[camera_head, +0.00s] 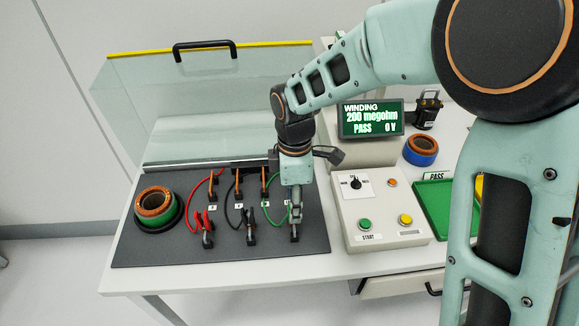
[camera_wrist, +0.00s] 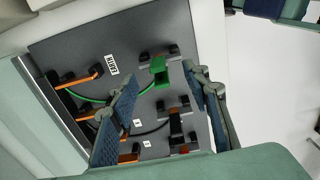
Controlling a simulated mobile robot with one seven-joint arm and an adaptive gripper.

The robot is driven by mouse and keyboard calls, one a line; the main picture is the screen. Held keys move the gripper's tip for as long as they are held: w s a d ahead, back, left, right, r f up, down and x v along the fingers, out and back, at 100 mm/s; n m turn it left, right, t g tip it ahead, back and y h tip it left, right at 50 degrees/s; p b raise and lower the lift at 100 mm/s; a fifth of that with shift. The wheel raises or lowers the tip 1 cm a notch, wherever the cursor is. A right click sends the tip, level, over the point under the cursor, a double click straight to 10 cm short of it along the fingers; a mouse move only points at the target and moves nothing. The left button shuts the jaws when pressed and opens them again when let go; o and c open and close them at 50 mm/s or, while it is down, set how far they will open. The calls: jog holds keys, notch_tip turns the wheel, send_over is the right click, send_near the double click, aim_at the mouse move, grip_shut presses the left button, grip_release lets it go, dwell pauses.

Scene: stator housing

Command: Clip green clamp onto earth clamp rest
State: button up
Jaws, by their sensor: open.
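The green clamp (camera_wrist: 160,70) shows in the wrist view at the end of its green lead (camera_wrist: 92,99). It is at the black earth clamp rest (camera_wrist: 146,57), and I cannot tell how firmly it sits on it. My gripper (camera_wrist: 161,76) is open, with one blue-padded finger on each side of the clamp and gaps between. In the head view my gripper (camera_head: 295,212) points down over the right-hand rest (camera_head: 294,237) and hides most of the clamp. The EARTH label (camera_wrist: 112,64) lies left of the rest.
Red (camera_head: 208,222) and black (camera_head: 250,220) clamps stand on rests to the left. Orange terminals (camera_head: 238,184) line the back of the dark mat (camera_head: 160,254). A wound stator (camera_head: 154,204) is at far left, a control box (camera_head: 385,215) close on the right, and a raised clear cover (camera_head: 200,95) behind.

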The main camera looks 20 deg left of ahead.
jog(key=shift+r+p, duration=0.75)
jog(key=shift+r, duration=0.35)
jog(key=shift+r, duration=0.1)
